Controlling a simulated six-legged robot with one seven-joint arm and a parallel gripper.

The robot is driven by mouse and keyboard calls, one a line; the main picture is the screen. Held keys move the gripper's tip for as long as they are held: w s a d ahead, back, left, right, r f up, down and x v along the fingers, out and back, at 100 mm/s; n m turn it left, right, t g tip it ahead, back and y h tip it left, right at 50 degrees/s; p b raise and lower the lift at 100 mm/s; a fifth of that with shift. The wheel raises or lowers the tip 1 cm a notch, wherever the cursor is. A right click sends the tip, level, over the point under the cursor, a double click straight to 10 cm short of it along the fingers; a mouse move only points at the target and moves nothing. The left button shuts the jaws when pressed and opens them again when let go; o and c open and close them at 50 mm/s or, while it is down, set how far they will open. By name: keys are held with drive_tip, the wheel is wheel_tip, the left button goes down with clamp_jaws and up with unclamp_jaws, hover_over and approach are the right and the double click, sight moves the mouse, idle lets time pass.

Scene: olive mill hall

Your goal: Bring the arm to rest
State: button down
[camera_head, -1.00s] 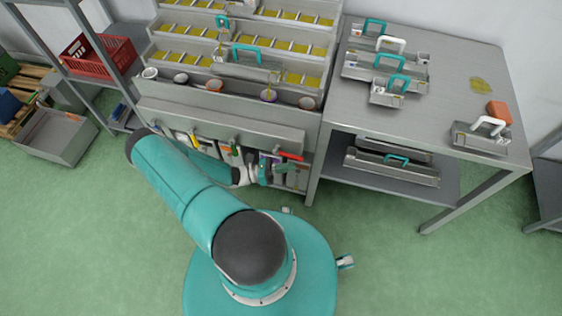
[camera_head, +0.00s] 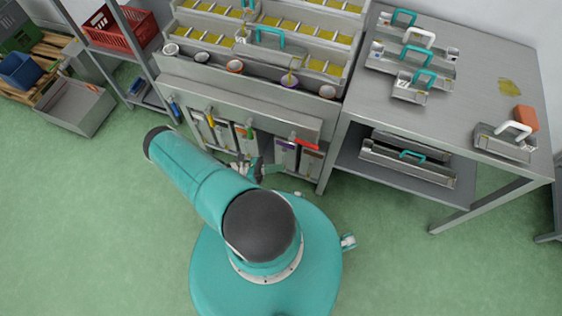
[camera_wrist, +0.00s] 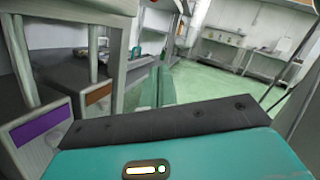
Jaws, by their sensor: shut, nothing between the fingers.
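My arm is folded back over my own teal base in the head view. My gripper (camera_head: 256,172) is low beside the arm, partly hidden by it, in front of the lower shelf with labelled containers. In the wrist view my gripper (camera_wrist: 160,84) shows two teal fingers lying together, shut and empty. They point out over the hall floor, with nothing touching them that I can see.
Close by in the wrist view are a purple-labelled container (camera_wrist: 43,139) and an orange-labelled one (camera_wrist: 98,94). The rack with yellow-filled trays (camera_head: 300,60) stands ahead. A metal table (camera_head: 480,65) is at right. The green floor (camera_head: 90,220) is clear at left.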

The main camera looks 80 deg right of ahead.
idle(0.5)
drive_tip(key=w+a+r+m+t+y, duration=0.1)
drive_tip(key=w+a+r+m+t, duration=0.2)
drive_tip(key=w+r, duration=0.75)
drive_tip(key=w+a+r+m+t+y, duration=0.15)
drive_tip(key=w+r+t, duration=0.35)
drive_tip(key=w+r, duration=0.55)
drive_tip(key=w+a+r+m+t, duration=0.25)
drive_tip(key=w+a+r, duration=0.3)
drive_tip(key=r, duration=0.35)
drive_tip(key=w+a+r+t, duration=0.3)
drive_tip(key=a+r+t, duration=0.25)
drive_tip(key=r, duration=0.35)
drive_tip(key=s+a+r+t+y, duration=0.1)
drive_tip(key=s+a+r+t, duration=0.3)
drive_tip(key=a+r, duration=0.4)
drive_tip(key=s+a+r+m+t+y, duration=0.1)
drive_tip(key=s+a+r+t, duration=0.4)
drive_tip(key=a+r, duration=0.4)
drive_tip(key=shift+s+r+y, duration=0.35)
drive_tip(key=shift+r, duration=0.3)
